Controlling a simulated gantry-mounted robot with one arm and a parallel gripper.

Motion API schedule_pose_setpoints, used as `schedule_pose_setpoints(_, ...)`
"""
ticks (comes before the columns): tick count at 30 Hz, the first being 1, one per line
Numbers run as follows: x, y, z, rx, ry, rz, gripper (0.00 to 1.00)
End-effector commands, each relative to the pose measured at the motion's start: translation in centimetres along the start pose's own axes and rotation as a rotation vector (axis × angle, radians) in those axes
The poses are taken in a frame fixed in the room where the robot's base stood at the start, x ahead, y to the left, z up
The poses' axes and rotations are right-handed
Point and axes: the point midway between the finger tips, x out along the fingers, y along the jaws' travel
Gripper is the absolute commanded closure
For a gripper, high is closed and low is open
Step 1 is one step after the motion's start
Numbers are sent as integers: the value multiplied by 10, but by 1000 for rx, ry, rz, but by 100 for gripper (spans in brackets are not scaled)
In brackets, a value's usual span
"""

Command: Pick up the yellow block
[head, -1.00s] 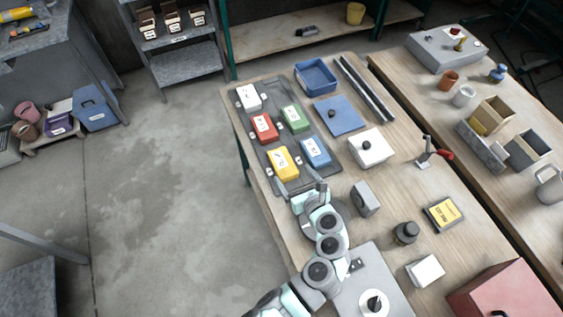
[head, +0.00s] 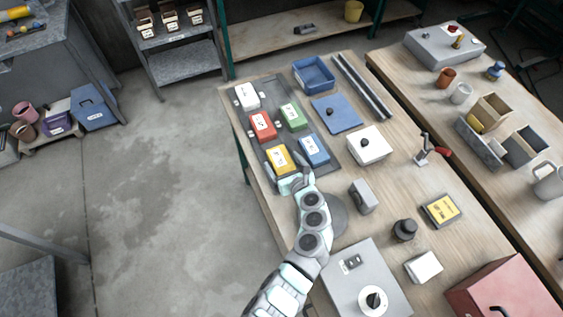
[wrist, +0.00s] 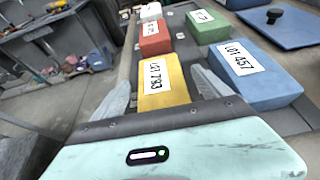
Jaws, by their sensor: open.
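The yellow block (head: 280,159) lies in the near left spot of a dark grey tray (head: 255,95) on the wooden table. It has a white label, and in the wrist view the yellow block (wrist: 164,83) reads LOT 793. My gripper (head: 285,168) is open at the near end of the block. In the wrist view my gripper (wrist: 160,90) has one finger left of the yellow block and one right of it, between it and the blue block (wrist: 254,76). Contact with the block cannot be told.
The blue block (head: 314,150) is close on the right. The red block (head: 262,126), green block (head: 293,116) and white block (head: 247,96) lie farther back in the tray. A white box (head: 369,149) and a grey block (head: 363,196) stand to the right.

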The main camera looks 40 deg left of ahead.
Motion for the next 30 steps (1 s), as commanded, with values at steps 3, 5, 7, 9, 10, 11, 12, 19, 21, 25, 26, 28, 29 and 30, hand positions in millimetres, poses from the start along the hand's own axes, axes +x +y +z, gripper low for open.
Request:
schedule_pose_setpoints(3,0,0,0,0,0,-1,19)
schedule_pose_setpoints(5,0,0,0,0,0,-1,24)
schedule_pose_setpoints(7,0,0,0,-1,0,-1,30)
schedule_pose_setpoints(9,0,0,0,-1,0,-1,36)
schedule_pose_setpoints(10,0,0,0,-1,0,-1,38)
schedule_pose_setpoints(11,0,0,0,-1,0,-1,41)
schedule_pose_setpoints(12,0,-1,0,-1,0,-1,44)
schedule_pose_setpoints(19,0,-1,0,-1,0,-1,63)
schedule_pose_setpoints(21,0,-1,0,-1,0,-1,68)
schedule_pose_setpoints(25,0,-1,0,-1,0,-1,79)
schedule_pose_setpoints(26,0,-1,0,-1,0,-1,81)
schedule_pose_setpoints(28,0,-1,0,-1,0,-1,87)
schedule_pose_setpoints(29,0,-1,0,-1,0,-1,90)
schedule_pose_setpoints(30,0,-1,0,-1,0,-1,93)
